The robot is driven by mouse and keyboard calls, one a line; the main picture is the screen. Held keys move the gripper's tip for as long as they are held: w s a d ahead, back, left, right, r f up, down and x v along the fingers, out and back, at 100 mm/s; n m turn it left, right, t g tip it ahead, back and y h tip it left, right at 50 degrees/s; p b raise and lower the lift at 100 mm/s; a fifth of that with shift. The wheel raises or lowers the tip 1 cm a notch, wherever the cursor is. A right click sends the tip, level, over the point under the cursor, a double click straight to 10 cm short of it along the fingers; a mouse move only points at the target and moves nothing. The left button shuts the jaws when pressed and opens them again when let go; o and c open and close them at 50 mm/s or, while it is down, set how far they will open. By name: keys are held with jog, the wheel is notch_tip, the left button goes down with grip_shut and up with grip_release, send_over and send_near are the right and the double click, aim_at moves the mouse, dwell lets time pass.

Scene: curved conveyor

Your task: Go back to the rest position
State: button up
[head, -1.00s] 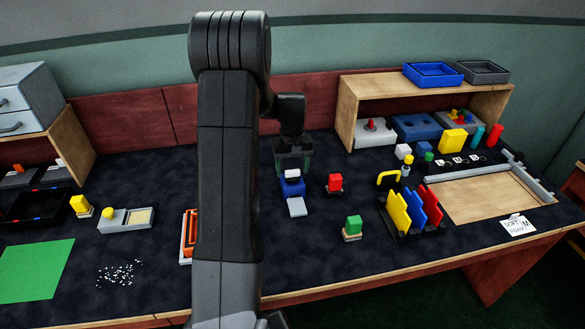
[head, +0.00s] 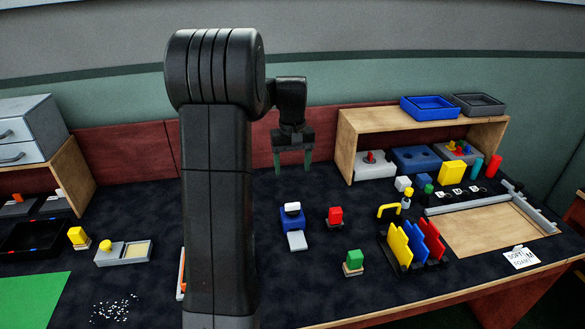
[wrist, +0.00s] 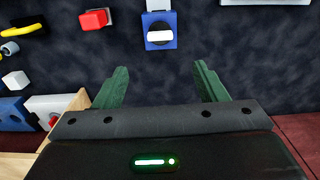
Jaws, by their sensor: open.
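My gripper (head: 293,166) hangs above the back of the dark table in the head view, fingers pointing down. In the wrist view its two green fingers (wrist: 160,86) stand wide apart with nothing between them. A blue block-like device with a white top (head: 292,220) stands on the table in front of and below the gripper. It also shows in the wrist view (wrist: 149,42), beyond the fingertips and apart from them. My arm hides part of the table's middle left.
A wooden shelf (head: 345,147) with blue and grey trays on top stands right of the gripper. Bare tabletop lies around the blue device.

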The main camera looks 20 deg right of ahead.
aim_at(292, 204)
jog(key=shift+f, duration=0.1)
notch_tip(292, 204, down, 14)
jog(key=shift+r, duration=0.15)
dwell(0.4)
jog(key=shift+r, duration=0.1)
dwell(0.3)
